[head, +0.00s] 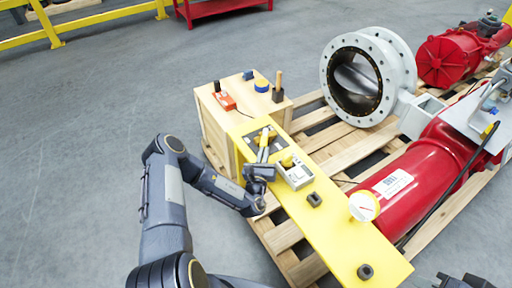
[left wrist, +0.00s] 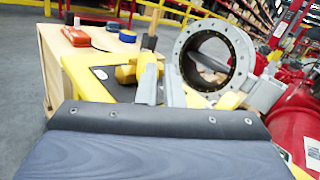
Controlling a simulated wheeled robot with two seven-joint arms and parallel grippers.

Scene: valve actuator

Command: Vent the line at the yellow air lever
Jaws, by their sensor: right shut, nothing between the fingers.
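The yellow air lever (head: 271,133) is on a dark plate on the long yellow bench at the centre of the head view. In the left wrist view, the lever (left wrist: 126,74) shows just beyond and left of my fingertips. My left gripper (head: 264,143) reaches over the plate, its two pale fingers close to the lever; in the wrist view, the gripper (left wrist: 161,75) has a narrow gap between its fingers. Whether they touch or grip the lever is unclear. My right gripper (head: 466,282) is only partly in view at the bottom right edge, shut and empty, away from the lever.
A grey box with a yellow top (head: 295,173) stands right beside my left gripper. A wooden crate (head: 218,126) carries an orange device (head: 224,100) and small tools. A flanged valve (head: 400,62), a red actuator (head: 432,165) and a gauge (head: 364,206) lie to the right.

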